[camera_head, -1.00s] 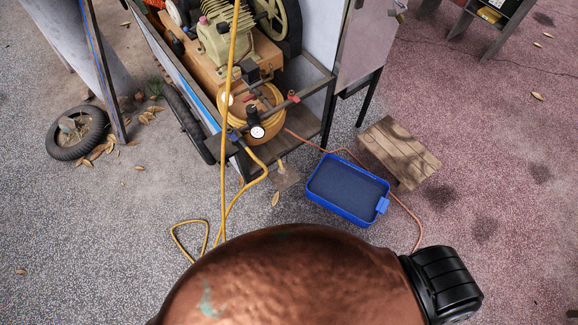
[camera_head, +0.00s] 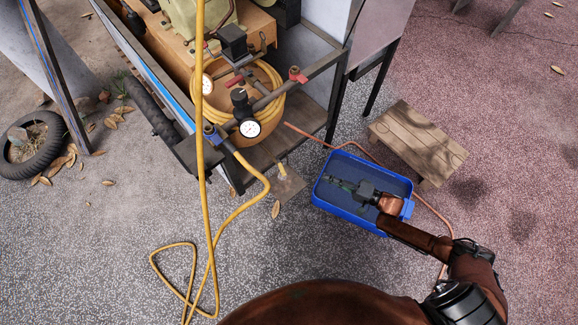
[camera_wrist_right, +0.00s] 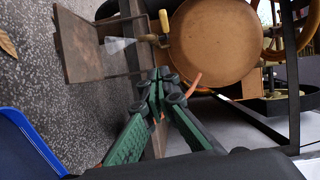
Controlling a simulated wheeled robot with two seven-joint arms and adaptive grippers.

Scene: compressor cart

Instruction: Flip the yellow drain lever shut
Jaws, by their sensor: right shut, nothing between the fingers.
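The yellow drain lever (camera_wrist_right: 164,20) sits on a small brass valve (camera_wrist_right: 148,38) at the round end of the tan tank (camera_wrist_right: 213,42) in the right wrist view. The lever stands across the valve's line. A pale, whitish cone (camera_wrist_right: 119,44) spreads from the valve's outlet toward a flat brown plate. In the head view a small yellowish piece (camera_head: 282,169) shows above that plate; its detail is too small to tell. My right gripper (camera_head: 336,183) is shut and empty, seen over the blue bin. Its green fingers (camera_wrist_right: 158,76) are apart from the lever. My left gripper is out of view.
The blue bin (camera_head: 345,213) and a wooden step (camera_head: 421,138) stand right of the cart. The cart's frame leg (camera_head: 335,103) is near the tank. A yellow hose (camera_head: 203,150) hangs in front, and a copper-coloured hose (camera_head: 432,208) runs past the bin.

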